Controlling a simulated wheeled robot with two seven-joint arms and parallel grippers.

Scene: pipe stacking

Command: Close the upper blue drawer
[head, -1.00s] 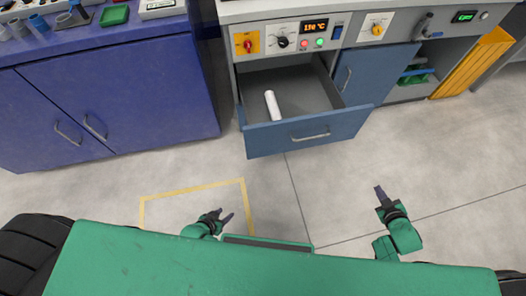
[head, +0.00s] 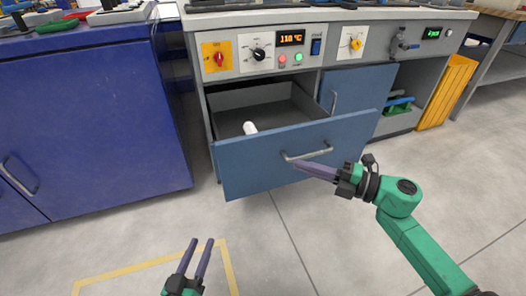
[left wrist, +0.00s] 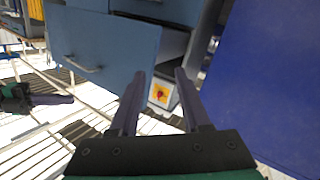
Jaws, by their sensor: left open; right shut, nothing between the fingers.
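The upper blue drawer (head: 240,165) stands pulled out of the grey cabinet below the control panel, with a white cylinder (head: 250,128) inside it. Its front carries a metal handle (head: 306,154). My right gripper (head: 298,166) is shut and empty, its tips at or just in front of the drawer front below the handle; I cannot tell whether they touch. My left gripper (head: 202,243) is open and empty, low in front of the drawer. In the left wrist view the drawer front (left wrist: 115,50) is beyond the left fingers (left wrist: 158,80), and my right gripper (left wrist: 60,99) shows at the left.
A dark blue cabinet (head: 90,130) stands to the left. Right of the drawer are a blue door (head: 350,85), an open shelf with a green and blue tool (head: 398,106), and yellow boards (head: 447,92). The floor in front is clear, with yellow tape (head: 150,264).

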